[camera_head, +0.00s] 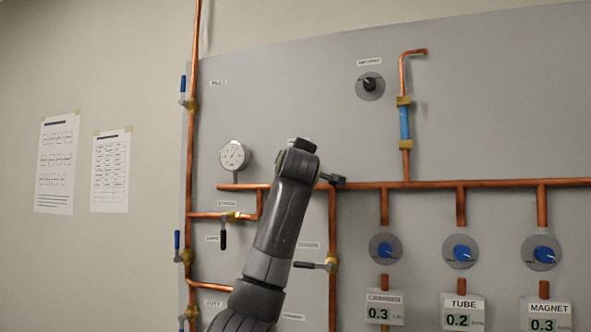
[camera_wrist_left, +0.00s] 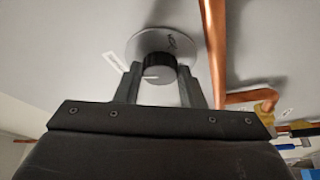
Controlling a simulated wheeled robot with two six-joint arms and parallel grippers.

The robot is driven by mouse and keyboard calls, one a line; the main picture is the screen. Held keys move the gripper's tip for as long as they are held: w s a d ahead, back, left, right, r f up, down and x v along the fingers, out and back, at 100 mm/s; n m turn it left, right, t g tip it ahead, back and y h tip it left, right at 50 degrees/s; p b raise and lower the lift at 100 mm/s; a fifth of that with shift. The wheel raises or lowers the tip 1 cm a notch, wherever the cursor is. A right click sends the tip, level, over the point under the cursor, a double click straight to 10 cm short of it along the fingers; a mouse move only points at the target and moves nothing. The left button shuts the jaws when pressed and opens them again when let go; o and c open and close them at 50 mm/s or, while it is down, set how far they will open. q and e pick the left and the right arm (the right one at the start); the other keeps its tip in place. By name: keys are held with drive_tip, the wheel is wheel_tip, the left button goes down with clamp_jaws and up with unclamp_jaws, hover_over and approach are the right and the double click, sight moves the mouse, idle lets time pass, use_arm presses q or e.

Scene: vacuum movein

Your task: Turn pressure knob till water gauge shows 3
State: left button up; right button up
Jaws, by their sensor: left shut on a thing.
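The round white water gauge (camera_head: 234,155) is on the grey panel, left of my arm in the head view. Its dial is too small to read. The black pressure knob (camera_wrist_left: 158,66), with a white pointer line, sits on a round light plate (camera_wrist_left: 172,41) in the left wrist view. My left gripper (camera_wrist_left: 160,72) has one finger on each side of the knob and is shut on it. My right gripper is in neither view.
Copper pipes (camera_head: 480,184) run across the panel close to my left arm. One pipe (camera_wrist_left: 215,45) passes just right of the gripper. Blue knobs (camera_head: 385,249) with displays (camera_head: 463,311) are at lower right. Another black knob (camera_head: 370,84) is higher up.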

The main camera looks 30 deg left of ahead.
use_arm(q)
drive_tip(key=shift+n+g, duration=0.5)
drive_tip(key=shift+n, duration=0.7)
drive_tip(key=o, duration=1)
drive_tip(key=shift+r, duration=0.1)
drive_tip(key=b+v, duration=0.8)
drive_tip(key=v, duration=0.9)
drive_tip(key=shift+s+d+r+b, duration=0.15)
drive_tip(key=shift+s+b, duration=0.05)
drive_tip(key=shift+b, duration=0.2)
